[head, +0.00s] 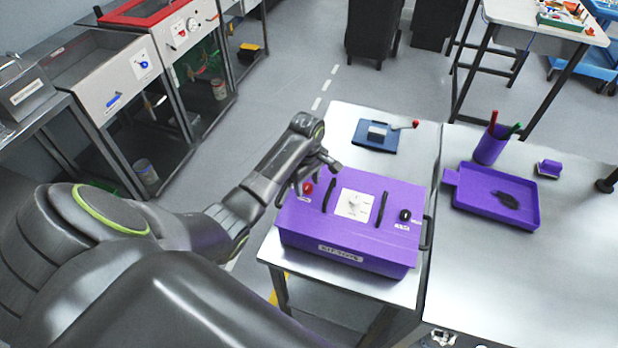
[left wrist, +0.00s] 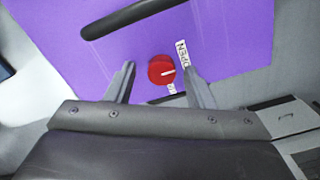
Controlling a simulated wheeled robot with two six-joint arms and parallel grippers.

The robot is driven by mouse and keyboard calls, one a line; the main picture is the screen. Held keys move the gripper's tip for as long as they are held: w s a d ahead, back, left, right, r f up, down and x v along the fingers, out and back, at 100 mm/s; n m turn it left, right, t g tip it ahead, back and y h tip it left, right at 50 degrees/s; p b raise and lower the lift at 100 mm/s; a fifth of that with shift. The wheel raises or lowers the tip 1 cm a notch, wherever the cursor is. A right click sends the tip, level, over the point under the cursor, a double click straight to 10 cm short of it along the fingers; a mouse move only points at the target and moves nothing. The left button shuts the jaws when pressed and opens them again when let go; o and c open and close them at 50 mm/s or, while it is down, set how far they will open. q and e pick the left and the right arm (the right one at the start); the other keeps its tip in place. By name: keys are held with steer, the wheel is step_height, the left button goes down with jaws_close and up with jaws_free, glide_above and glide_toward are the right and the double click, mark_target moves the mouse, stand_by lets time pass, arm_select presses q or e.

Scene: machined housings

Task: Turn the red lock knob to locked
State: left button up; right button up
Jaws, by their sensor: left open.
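The red lock knob (head: 307,188) is on the left end of the top of a purple box (head: 300,228). In the left wrist view the round red knob (left wrist: 162,70) carries a white line, which points roughly toward a white label reading OPEN (left wrist: 183,54). A second label beside the knob is mostly hidden. My left gripper (head: 306,185) is over the knob end of the box. In the left wrist view its two fingers (left wrist: 160,84) are open, one on each side of the knob, with gaps between. My right gripper is not in view.
The box top also has black handles (head: 381,209), a white dial plate (head: 354,204) and a black knob (head: 405,215). Behind it lies a blue plate with a red-tipped crank (head: 376,134). A purple tray (head: 492,196) and a pen cup (head: 491,147) stand on the right table.

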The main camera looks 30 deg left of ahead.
arm_select(q)
steer(key=shift+s+r, duration=0.1)
steer(key=shift+s, duration=0.05)
steer(key=shift+d, duration=0.1)
steer(key=shift+c, duration=1)
steer(key=c, duration=0.8)
